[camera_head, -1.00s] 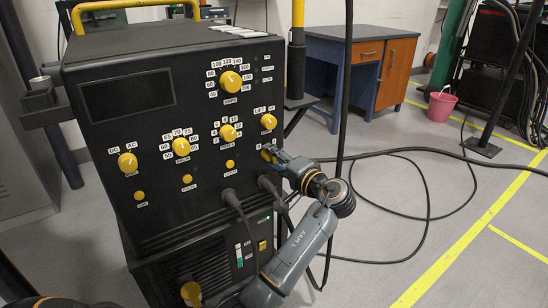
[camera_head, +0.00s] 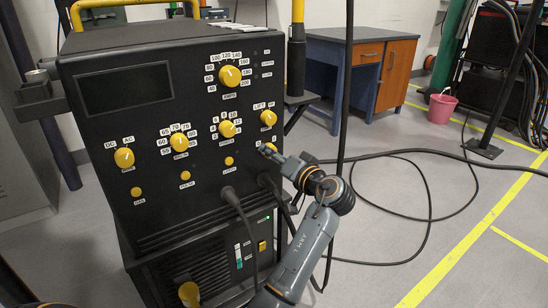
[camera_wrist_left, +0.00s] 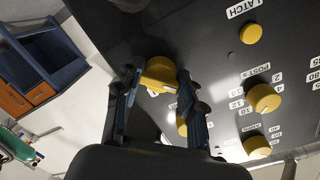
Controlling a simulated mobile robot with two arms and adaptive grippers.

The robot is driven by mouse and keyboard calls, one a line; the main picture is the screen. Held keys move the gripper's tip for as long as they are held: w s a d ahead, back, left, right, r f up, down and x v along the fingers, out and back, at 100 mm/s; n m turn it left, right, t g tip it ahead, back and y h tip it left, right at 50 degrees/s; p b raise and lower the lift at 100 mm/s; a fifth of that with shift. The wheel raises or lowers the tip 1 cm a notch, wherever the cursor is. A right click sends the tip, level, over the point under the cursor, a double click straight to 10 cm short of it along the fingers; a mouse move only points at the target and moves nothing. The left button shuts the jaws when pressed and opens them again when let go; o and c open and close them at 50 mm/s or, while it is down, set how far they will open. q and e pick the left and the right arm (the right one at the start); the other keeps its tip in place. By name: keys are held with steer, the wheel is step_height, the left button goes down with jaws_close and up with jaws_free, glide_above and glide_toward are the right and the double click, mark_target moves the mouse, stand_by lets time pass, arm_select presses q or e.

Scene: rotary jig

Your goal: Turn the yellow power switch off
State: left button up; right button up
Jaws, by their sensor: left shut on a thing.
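The black machine (camera_head: 115,180) has several yellow knobs on its front panel. A yellow switch knob (camera_head: 271,147) sits at the panel's lower right, below another yellow knob (camera_head: 268,118). Small white labels beside it are too small to read. My left gripper (camera_head: 266,151) is at this switch, and its fingers partly hide it. In the left wrist view the switch (camera_wrist_left: 158,71) is between the fingertips of my left gripper (camera_wrist_left: 158,85), which is shut on it. Another yellow knob (camera_wrist_left: 182,126) shows farther down between the fingers. My right gripper is not in view.
Two black cables plug in low on the panel, one at a plug (camera_head: 229,194) left of my arm. Black cables lie on the floor at right. A blue and wooden desk (camera_head: 330,62) and a pink bucket (camera_head: 441,107) stand behind. The floor at right is mostly free.

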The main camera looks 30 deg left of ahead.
arm_select(q)
steer(key=shift+r, duration=0.1)
steer(key=o, duration=1.1)
steer(key=shift+s, duration=0.1)
steer(key=v, duration=0.7)
steer(key=shift+s+d, duration=0.1)
steer(key=shift+d, duration=0.1)
